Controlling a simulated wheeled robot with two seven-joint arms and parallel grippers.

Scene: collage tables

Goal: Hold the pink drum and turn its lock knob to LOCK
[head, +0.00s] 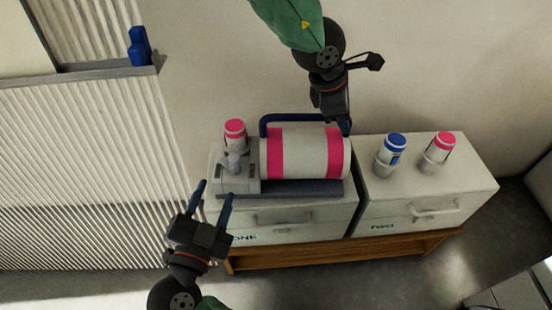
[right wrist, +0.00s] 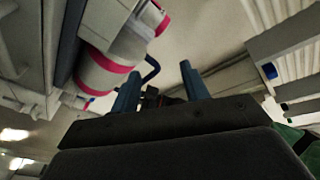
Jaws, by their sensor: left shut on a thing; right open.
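The drum (head: 305,155), white with two pink bands, lies on its side in a grey cradle (head: 300,188) on the cabinet marked ONE. A dark blue bar handle (head: 290,118) runs along its far side. My left gripper (head: 345,125) is shut on the handle's right end, though the fingers are partly hidden. My right gripper (head: 213,190) is open and empty, in front of and below the knob. The drum (right wrist: 105,72) also shows in the right wrist view.
On cabinet TWO (head: 440,188) stand a blue-capped bottle (head: 394,148) and another pink-capped bottle (head: 438,148) in holders. A ribbed white panel (head: 85,180) is at the left. A blue object (head: 139,48) sits on its ledge.

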